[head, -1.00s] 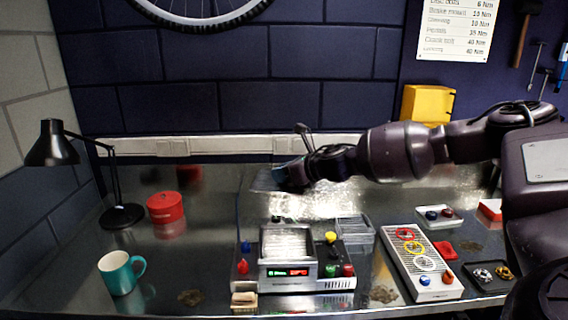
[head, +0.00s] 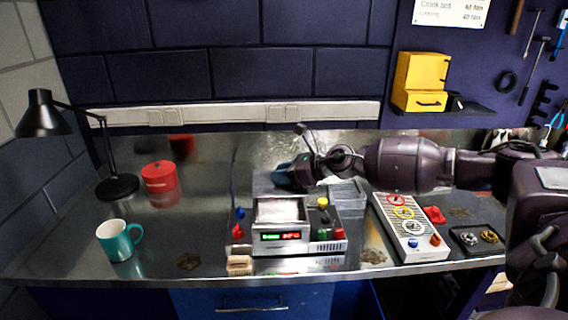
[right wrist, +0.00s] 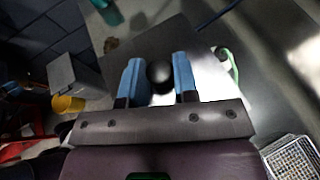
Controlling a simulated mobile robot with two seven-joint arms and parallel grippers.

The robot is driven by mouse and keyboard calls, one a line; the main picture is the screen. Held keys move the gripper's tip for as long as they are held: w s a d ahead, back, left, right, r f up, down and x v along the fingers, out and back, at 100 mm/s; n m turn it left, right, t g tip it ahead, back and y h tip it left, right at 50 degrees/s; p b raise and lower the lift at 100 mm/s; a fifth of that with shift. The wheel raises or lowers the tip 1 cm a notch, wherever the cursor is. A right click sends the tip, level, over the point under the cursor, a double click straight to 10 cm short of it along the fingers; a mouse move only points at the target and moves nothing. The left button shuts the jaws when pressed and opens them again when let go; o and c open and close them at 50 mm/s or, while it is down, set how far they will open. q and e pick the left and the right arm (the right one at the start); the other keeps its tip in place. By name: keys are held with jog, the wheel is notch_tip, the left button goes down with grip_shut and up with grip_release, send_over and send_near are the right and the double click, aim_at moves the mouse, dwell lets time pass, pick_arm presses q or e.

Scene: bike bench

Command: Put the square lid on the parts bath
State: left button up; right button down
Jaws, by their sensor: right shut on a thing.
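The parts bath (head: 292,243) is a metal box with a lit red and green display on the bench, its top open. My right gripper (head: 290,178) is behind and above the bath. In the right wrist view, my right gripper (right wrist: 159,78) is shut on the round black knob (right wrist: 160,72) of the square lid (right wrist: 150,40), a flat grey plate. In the head view, only a dim edge of the lid (head: 263,183) shows left of the gripper; the gripper and arm hide the rest. The lid is apart from the bath. My left gripper is not in view.
A wire basket (head: 348,196) stands right behind the bath. A grey tray with coloured rings (head: 410,228) lies to the right. A teal mug (head: 117,241), red tin (head: 160,178) and black lamp (head: 43,115) stand left. Bench between mug and bath is mostly clear.

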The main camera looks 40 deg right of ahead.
aim_at(283, 194)
jog(key=shift+s+a+f, duration=0.2)
jog(key=shift+s+f, duration=0.05)
jog(key=shift+f, duration=0.15)
jog(key=shift+f+b, duration=2.35)
jog(key=shift+f, duration=0.4)
jog(key=shift+f, duration=0.6)
